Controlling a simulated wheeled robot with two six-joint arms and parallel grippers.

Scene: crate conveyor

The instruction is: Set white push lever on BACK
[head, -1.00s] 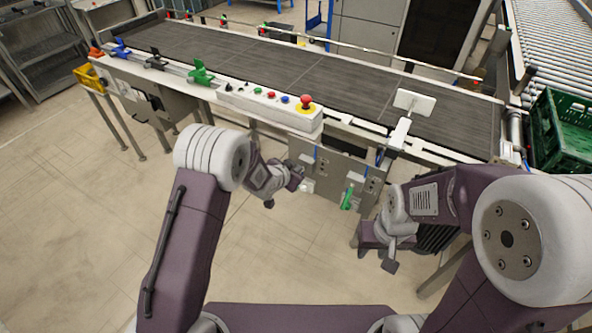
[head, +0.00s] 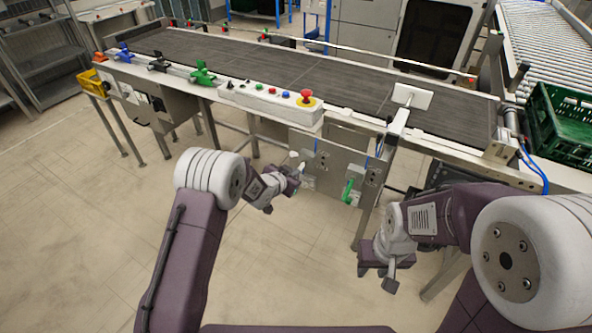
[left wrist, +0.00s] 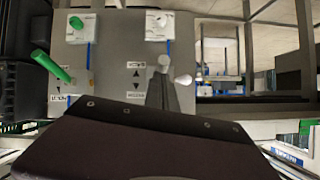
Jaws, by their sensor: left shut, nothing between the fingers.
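The white push lever (left wrist: 183,80) shows its rounded tip in the left wrist view, just right of my left gripper (left wrist: 163,65). In the head view a small white part, likely this lever (head: 302,168), shows at the panel's left side by the left gripper (head: 297,185). The left gripper is shut and empty. It is close beside the lever; whether they touch is unclear. The lever's mount is partly hidden behind the fingers. My right gripper (head: 388,272) hangs low at right, away from the panel; its opening is unclear.
A green lever (head: 348,190) sits on the same grey panel (head: 333,168), also in the left wrist view (left wrist: 52,66). Above it are the conveyor (head: 260,75) and a button box (head: 270,103) with a red stop button. A green crate (head: 560,125) stands at right. The floor is open at left.

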